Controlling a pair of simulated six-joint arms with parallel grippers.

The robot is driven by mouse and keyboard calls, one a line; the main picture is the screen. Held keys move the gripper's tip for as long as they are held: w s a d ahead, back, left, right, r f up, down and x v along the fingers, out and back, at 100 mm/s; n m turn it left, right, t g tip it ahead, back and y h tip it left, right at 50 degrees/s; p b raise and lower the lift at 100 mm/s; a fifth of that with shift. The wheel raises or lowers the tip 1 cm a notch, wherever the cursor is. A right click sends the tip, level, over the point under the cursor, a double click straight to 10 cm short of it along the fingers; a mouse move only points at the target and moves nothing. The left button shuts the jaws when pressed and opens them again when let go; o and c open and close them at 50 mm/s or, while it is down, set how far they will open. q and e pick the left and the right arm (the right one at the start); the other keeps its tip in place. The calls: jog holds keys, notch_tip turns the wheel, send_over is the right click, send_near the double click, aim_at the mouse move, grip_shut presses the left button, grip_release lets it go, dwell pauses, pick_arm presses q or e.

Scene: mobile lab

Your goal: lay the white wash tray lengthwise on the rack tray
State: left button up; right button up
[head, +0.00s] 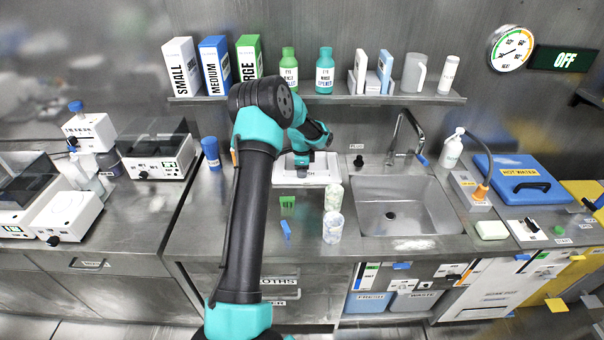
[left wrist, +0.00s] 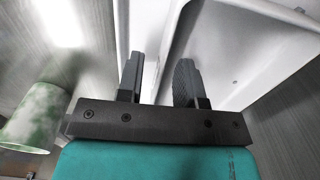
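The white wash tray (head: 326,167) sits on the steel counter left of the sink, partly hidden by my left arm; only part of its front label shows. My left gripper (head: 302,162) points down at the tray. In the left wrist view the two dark fingers (left wrist: 160,82) stand apart, with a white wall of the wash tray (left wrist: 240,50) running up between them. A gap shows beside the wall, so the fingers do not look closed on it. I cannot pick out a separate rack tray. My right gripper is not in view.
A speckled green-white cup (head: 333,197) and a clear cup (head: 332,228) stand in front of the tray, left of the sink (head: 395,212). A green piece (head: 287,202) and a blue piece (head: 285,229) lie nearby. A loaded wall shelf (head: 345,99) hangs above.

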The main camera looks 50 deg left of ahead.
pick_arm(q)
jog(key=shift+r, duration=1.55)
jog(key=shift+s+d+r, duration=0.1)
jog(key=shift+d+r, duration=0.1)
jog(key=shift+r, duration=0.1)
jog(key=s+d, duration=0.3)
jog(key=d, duration=0.1)
jog(key=s+d+r, duration=0.1)
jog(key=s+d, duration=0.2)
jog(key=s, duration=0.1)
jog(key=s+d, duration=0.3)
jog(key=d, duration=0.1)
jog(key=shift+s+d+r, duration=0.15)
jog(key=shift+d, duration=0.2)
